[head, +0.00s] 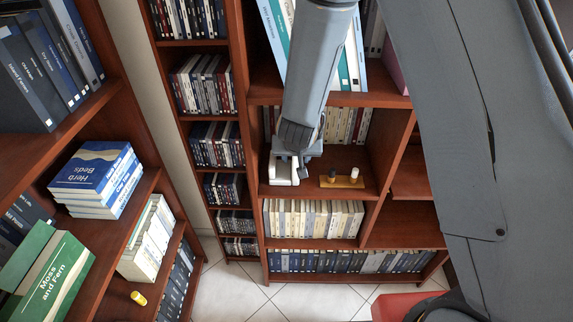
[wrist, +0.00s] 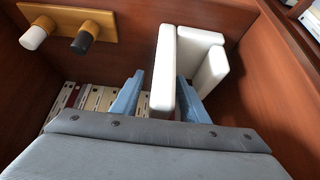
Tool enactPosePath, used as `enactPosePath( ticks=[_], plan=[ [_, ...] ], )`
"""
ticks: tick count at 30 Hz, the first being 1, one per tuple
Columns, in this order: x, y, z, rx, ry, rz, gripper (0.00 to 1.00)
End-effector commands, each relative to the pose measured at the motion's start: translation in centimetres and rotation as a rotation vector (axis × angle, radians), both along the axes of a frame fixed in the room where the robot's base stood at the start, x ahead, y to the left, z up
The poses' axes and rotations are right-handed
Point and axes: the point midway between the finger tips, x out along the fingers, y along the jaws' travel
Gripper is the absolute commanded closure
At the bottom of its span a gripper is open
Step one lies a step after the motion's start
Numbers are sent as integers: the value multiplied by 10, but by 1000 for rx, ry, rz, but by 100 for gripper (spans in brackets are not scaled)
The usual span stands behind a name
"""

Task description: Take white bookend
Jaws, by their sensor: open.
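The white bookend (head: 283,171) stands on the middle shelf of the tall bookcase in the head view, at the left side of its compartment. In the wrist view the white bookend (wrist: 164,66) shows as an upright slab with more white blocks joined or close to its right. My gripper (wrist: 160,77) is open, its blue fingers on either side of the left white slab, with small gaps visible. In the head view my gripper (head: 300,152) reaches down to the bookend and partly covers it. Whether the fingers touch it is unclear.
A wooden board with two pegs (head: 341,182) lies to the bookend's right on the shelf; it shows in the wrist view (wrist: 65,18). Books (head: 348,125) stand behind. The wooden side wall (wrist: 272,80) is close to the bookend. Empty compartments (head: 405,222) lie further right.

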Motion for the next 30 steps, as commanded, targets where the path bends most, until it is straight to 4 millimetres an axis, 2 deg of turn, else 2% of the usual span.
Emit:
enactPosePath(
  ticks=[3,4,9,11,22,28,30],
  plan=[
    [0,1,0,-1,0,1,59],
    [0,1,0,0,0,1,63],
    [0,1,0,0,0,2,91],
    [0,1,0,0,0,2,100],
    [0,1,3,0,-2,2,100],
    [1,1,17,2,-4,1,100],
    [-11,2,15,-1,0,4,100]
  ],
)
